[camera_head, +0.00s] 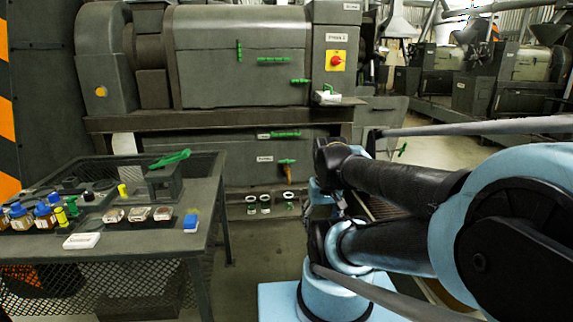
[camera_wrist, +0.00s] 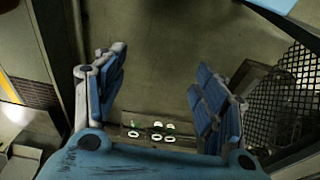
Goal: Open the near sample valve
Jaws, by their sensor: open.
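A small brass-coloured tap (camera_head: 287,170) with a green handle sits low on the front of the dark press, beside a white label too small to read; I take it for the near sample valve, but cannot be sure. Its handle lies roughly level. My gripper (camera_wrist: 162,88) is open and empty in the wrist view, with blue-padded fingers spread over bare floor. Several small jars (camera_wrist: 157,131) show beyond and between the fingers. In the head view the gripper is mostly hidden by my arm, just right of the tap. No valve is clear in the wrist view.
A mesh-sided table (camera_head: 205,215) with bottles, sample dishes and a green-handled tool stands at left. Jars (camera_head: 265,204) stand low before the press (camera_head: 240,65). Other green handles (camera_head: 286,134) sit on the press. Floor between table and arm is clear.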

